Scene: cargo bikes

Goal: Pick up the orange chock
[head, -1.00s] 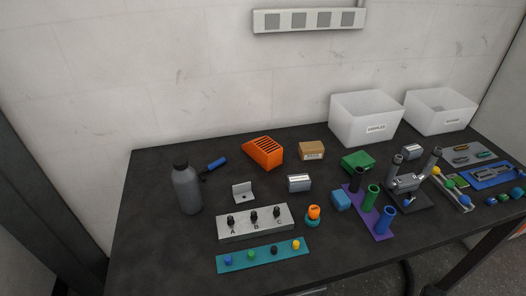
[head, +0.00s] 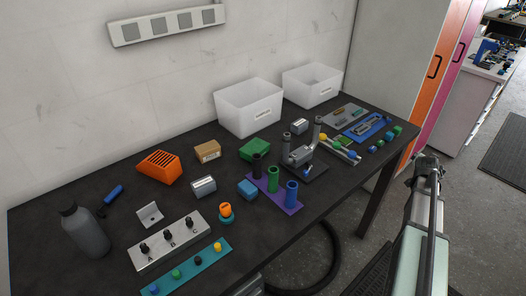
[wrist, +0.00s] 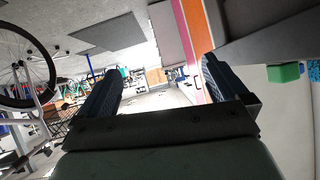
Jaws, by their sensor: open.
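The orange chock (head: 160,167) is a wedge with dark slots on its sloping top. It lies on the dark table near the wall, at the left in the head view. My gripper (wrist: 162,90) is open in the wrist view, with nothing between its two dark fingers. In the head view my arm is at the right, off the table's front right side and far from the chock. The chock is not recognisable in the wrist view.
A brown box (head: 207,151) stands right of the chock, a blue-handled tool (head: 114,194) and grey bottle (head: 86,232) to its left. A grey bracket (head: 150,214) and labelled block (head: 203,187) lie in front. White bins (head: 249,107) stand behind.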

